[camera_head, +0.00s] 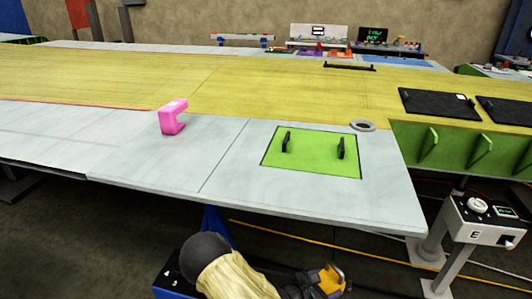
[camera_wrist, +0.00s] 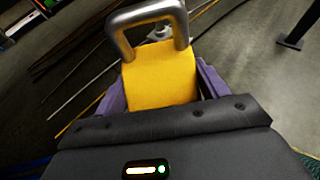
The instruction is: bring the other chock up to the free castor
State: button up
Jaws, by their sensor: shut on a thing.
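A yellow chock with a grey metal loop handle (camera_wrist: 160,78) sits between the purple fingers of my gripper (camera_wrist: 160,92) in the wrist view. My gripper is shut on it and holds it above the dark floor. In the head view the chock (camera_head: 331,279) shows small at the bottom, in my gripper (camera_head: 322,284), in front of the wing's near edge. No castor can be made out clearly in either view, and no second chock is seen.
A grey post with a box marked E (camera_head: 490,220) stands at the right. Yellow cable (camera_head: 285,236) lies on the floor.

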aim_at(322, 277)
jog(key=s+a+r+n+t+p, duration=0.1)
jog(key=s+a+r+p, duration=0.1)
jog(key=r+p, duration=0.5)
notch_tip(322, 277, up, 3)
jog(key=shift+a+r+y, duration=0.1)
jog(key=shift+a+y, duration=0.3)
jog(key=shift+a, duration=0.25)
jog(key=w+n+t+y, duration=0.1)
jog(key=n+y, duration=0.1)
jog(key=w+d+n+t+y, duration=0.1)
jog(key=n+t+y, duration=0.1)
jog(key=w+d+n+t+y, duration=0.1)
jog(key=w+n+y, duration=0.1)
jog(key=shift+d+f, duration=0.2)
jog(key=shift+d, duration=0.05)
jog(key=f+n+y, duration=0.1)
jog(key=s+a+f+n+t+y, duration=0.1)
jog(key=y, duration=0.1)
jog(key=s+a+f+n+y, duration=0.1)
jog(key=f+n, duration=0.1)
jog(key=shift+a+f, duration=0.1)
jog(key=shift+s+a+f+n+y, duration=0.2)
jog(key=shift+n+y, duration=0.1)
jog(key=shift+y, duration=0.1)
jog(key=shift+d, duration=0.1)
dwell(1.2)
